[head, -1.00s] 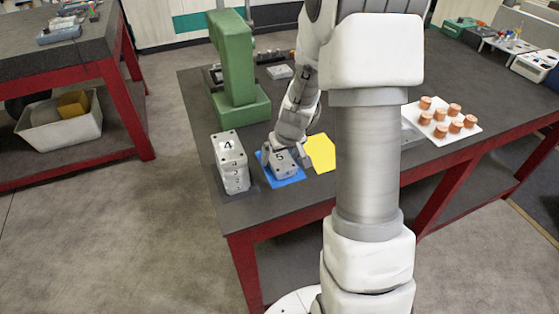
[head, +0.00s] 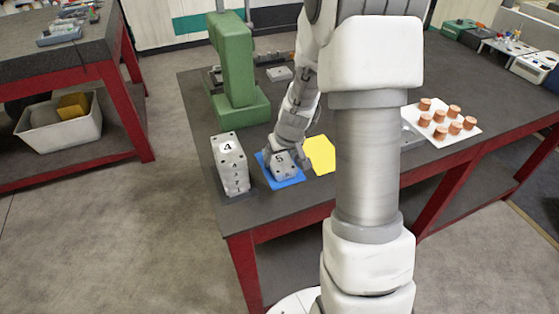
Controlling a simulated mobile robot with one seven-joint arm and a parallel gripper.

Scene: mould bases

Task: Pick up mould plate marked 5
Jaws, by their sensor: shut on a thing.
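The mould plate marked 5 (head: 283,167) is a grey block at the near edge of the table, on a blue mat (head: 292,181). The arm partly hides the plate's far side. A stack of grey plates (head: 232,168) with 4 on top and numbers down its front stands just left of the mat, apart from my gripper.
A yellow sheet (head: 321,155) lies right of the blue mat. A green press-like machine (head: 237,75) stands behind the stack. A white board (head: 444,128) with several copper cylinders lies at the right. A small grey block (head: 279,73) lies farther back.

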